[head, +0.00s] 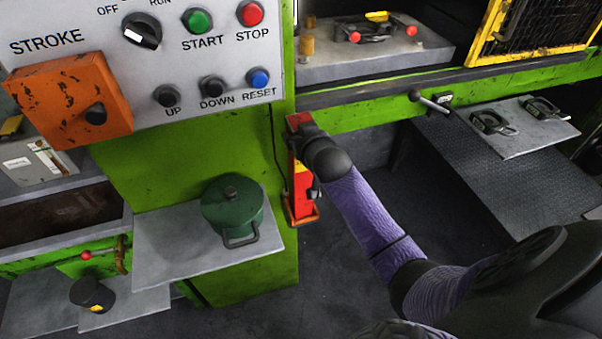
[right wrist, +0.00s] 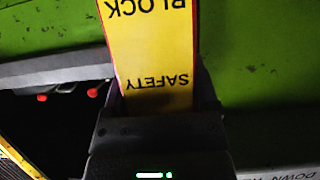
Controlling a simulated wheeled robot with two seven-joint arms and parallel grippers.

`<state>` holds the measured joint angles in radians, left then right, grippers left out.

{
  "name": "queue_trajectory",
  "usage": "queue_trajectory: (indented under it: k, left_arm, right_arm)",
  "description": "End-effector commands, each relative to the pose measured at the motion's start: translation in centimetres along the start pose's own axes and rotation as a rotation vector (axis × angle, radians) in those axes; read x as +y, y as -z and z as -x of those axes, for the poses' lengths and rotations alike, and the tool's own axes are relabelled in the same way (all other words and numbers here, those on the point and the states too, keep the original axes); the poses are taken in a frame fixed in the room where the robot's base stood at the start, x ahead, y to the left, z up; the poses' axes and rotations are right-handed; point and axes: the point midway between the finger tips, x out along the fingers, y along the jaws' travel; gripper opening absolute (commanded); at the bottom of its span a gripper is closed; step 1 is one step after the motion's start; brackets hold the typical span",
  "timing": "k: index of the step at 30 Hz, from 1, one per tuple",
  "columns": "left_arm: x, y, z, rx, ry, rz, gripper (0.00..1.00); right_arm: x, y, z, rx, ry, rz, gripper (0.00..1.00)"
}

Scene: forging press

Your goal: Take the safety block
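The safety block (head: 301,185) is a red upright bar with a yellow face, standing beside the green press column in an orange-rimmed foot (head: 301,217). In the right wrist view its yellow label (right wrist: 155,45) reads "SAFETY BLOCK" upside down. My right gripper (head: 303,134) is at the upper part of the block, with its dark fingers (right wrist: 158,98) on either side of it. Whether they press on the block I cannot tell. The wrist hides part of the block in the head view. My left gripper is not in view.
The control panel (head: 190,62) with buttons and an orange box (head: 65,100) is at upper left. A green lidded pot (head: 232,205) stands on a grey shelf (head: 160,245). The press bed (head: 380,62) is above right, near a yellow guard (head: 490,30). A plate with clamps (head: 535,145) is at right.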

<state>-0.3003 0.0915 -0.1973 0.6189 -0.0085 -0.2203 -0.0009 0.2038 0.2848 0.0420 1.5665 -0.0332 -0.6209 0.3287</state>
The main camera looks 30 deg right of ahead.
Motion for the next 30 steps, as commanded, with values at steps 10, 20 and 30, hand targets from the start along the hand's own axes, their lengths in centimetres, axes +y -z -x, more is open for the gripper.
queue_trajectory:
  k: [10,20,30]
  left_arm:
    - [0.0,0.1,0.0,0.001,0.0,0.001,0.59]
    - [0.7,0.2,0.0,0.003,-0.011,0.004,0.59]
    - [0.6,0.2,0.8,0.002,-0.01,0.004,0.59]
  right_arm:
    - [0.0,0.0,0.0,-0.001,0.0,-0.001,0.0]
    - [0.0,0.2,0.0,0.005,0.001,-0.001,0.0]
    - [0.0,2.8,1.5,0.009,0.001,-0.002,0.0]
